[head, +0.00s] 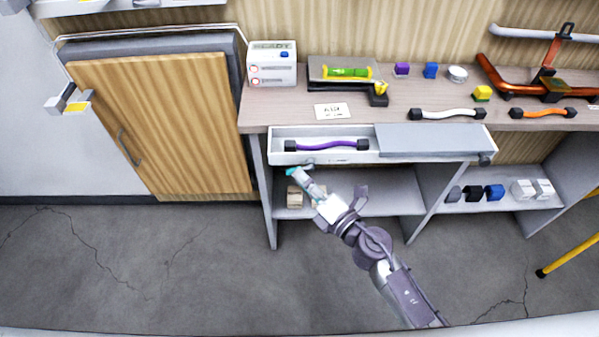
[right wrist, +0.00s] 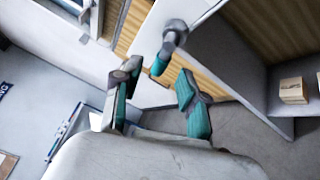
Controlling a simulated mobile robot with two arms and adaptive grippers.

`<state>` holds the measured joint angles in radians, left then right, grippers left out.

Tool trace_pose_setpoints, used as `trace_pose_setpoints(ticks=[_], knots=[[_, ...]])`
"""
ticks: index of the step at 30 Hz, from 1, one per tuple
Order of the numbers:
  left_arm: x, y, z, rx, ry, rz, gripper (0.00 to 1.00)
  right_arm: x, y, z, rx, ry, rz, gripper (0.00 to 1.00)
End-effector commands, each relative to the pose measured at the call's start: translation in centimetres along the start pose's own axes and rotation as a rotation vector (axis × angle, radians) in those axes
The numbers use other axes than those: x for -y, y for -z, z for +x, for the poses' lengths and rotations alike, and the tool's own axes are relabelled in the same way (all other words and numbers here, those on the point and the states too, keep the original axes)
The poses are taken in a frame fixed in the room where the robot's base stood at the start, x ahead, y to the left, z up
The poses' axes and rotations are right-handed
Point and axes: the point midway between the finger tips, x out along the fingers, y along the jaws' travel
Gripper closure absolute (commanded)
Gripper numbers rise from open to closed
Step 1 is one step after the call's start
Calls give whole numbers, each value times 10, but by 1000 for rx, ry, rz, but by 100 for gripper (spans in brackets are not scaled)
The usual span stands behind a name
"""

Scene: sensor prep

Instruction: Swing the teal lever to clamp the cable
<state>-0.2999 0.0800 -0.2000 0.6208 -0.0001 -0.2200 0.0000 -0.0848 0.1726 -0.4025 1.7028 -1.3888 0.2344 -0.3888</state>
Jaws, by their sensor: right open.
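A purple cable (head: 325,146) with black end blocks lies in the white tray (head: 450,156) at the bench's front. In the right wrist view, a short lever with a grey round pivot (right wrist: 175,30) and a teal tip (right wrist: 159,66) sticks out from a white panel. My right gripper (head: 294,173) is below the tray's left front; it also shows in the right wrist view (right wrist: 158,88). Its teal-padded fingers are apart and empty, with the teal tip just beyond the gap; contact is unclear. In the head view the lever is hard to tell from my fingertips. My left gripper is out of view.
The bench top (head: 430,95) holds a spirit level (head: 347,72), a white box (head: 272,64), small coloured blocks and other cables. Shelves below hold more blocks (head: 473,193). A wood-fronted cabinet (head: 160,125) stands at left. The floor in front is clear.

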Motion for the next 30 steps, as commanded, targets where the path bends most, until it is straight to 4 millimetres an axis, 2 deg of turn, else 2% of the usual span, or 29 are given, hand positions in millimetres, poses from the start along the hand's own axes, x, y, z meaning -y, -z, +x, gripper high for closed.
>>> trace_pose_setpoints(ticks=[3,6,15,16,23,24,30], knots=[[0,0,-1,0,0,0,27,0,-1,14,1,0,1,58],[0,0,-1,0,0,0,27,0,0,20,1,0,2,58],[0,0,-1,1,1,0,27,1,0,22,1,1,1,58],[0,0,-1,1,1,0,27,1,0,22,1,1,1,59],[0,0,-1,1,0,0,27,1,0,22,1,1,2,98],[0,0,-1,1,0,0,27,1,0,22,1,1,1,100],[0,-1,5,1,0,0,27,3,1,22,4,-7,14,100]])
